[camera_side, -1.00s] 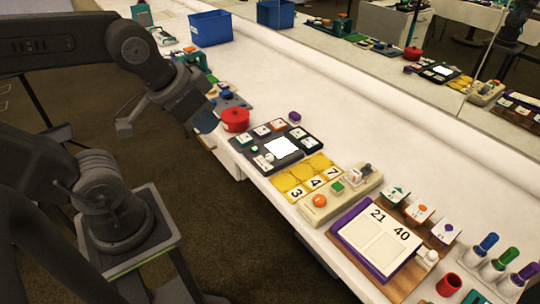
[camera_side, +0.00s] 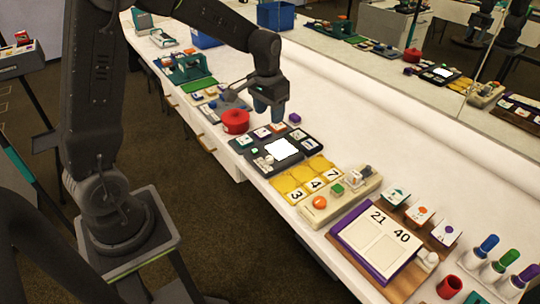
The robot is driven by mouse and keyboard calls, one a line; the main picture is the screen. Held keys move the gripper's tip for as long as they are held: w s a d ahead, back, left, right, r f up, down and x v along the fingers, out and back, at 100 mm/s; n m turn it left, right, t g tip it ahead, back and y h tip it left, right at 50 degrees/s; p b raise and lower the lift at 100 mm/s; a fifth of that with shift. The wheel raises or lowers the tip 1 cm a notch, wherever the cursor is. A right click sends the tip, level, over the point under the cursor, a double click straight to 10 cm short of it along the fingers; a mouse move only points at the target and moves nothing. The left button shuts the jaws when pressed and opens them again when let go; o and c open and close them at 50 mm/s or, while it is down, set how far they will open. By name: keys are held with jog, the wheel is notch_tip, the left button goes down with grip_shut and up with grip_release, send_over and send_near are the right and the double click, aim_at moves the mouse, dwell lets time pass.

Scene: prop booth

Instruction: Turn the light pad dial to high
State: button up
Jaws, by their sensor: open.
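The light pad (camera_side: 282,149) is a bright white square set in a dark board, near the middle of the table. Small whitish parts sit at the board's near left edge; one looks like a dial (camera_side: 268,159), but its setting is too small to read. A small green spot (camera_side: 254,150) shows beside them. My gripper (camera_side: 268,112) is open, pointing down with bluish fingers. In the picture it is above and behind the board's far left part, apart from the dial. I see nothing between its fingers.
Several picture cards (camera_side: 262,132) line the board's far side. A red round container (camera_side: 235,121) is just left of my gripper, and a small purple block (camera_side: 295,118) is to its right. Yellow number tiles (camera_side: 300,181) lie close in front of the board.

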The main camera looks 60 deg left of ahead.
send_over(270, 157)
notch_tip(270, 157, down, 5)
jog(key=shift+g, duration=0.4)
notch_tip(270, 157, down, 13)
jog(key=shift+f, duration=0.1)
jog(key=c, duration=0.9)
jog(key=shift+c, duration=0.2)
